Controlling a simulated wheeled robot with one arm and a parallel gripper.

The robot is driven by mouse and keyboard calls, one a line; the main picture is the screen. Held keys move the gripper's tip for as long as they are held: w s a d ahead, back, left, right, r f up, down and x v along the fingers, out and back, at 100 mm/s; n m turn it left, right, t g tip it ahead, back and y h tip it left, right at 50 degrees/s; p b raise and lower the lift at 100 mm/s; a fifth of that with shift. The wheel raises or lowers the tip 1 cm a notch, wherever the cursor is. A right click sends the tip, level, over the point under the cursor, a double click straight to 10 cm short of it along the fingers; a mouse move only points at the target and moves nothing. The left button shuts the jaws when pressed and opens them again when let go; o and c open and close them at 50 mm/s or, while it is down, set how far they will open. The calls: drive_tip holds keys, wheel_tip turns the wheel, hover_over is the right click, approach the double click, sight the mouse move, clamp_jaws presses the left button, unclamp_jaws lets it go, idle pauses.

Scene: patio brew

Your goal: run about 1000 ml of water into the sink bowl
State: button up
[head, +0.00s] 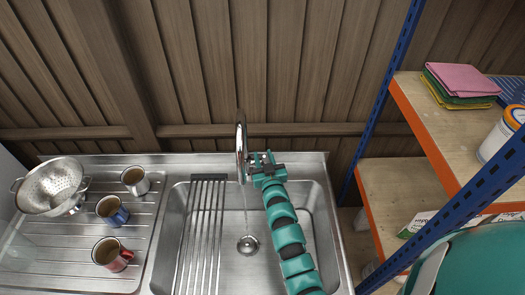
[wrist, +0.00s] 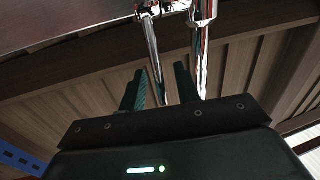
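The steel sink bowl (head: 265,275) lies in the middle of the head view, with a drain (head: 248,244) in its floor. The chrome tap (head: 241,142) stands at its back edge. A thin, pale stream of water (head: 244,208) seems to fall from the spout towards the drain. No standing water can be made out. My gripper (head: 262,158) is just right of the tap. In the wrist view its two dark fingers (wrist: 160,88) are apart, with a thin chrome rod (wrist: 153,52), seemingly the tap's lever, between them. Contact cannot be told.
A slatted rack (head: 203,225) covers the bowl's left part. The draining board (head: 60,262) holds a colander (head: 52,186) and a white mug (head: 135,181), a blue mug (head: 112,211) and a red mug (head: 112,254). Shelves (head: 445,110) stand right; a plank wall (head: 190,70) is behind.

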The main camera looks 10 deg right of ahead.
drive_tip(key=shift+w, duration=0.95)
clamp_jaws()
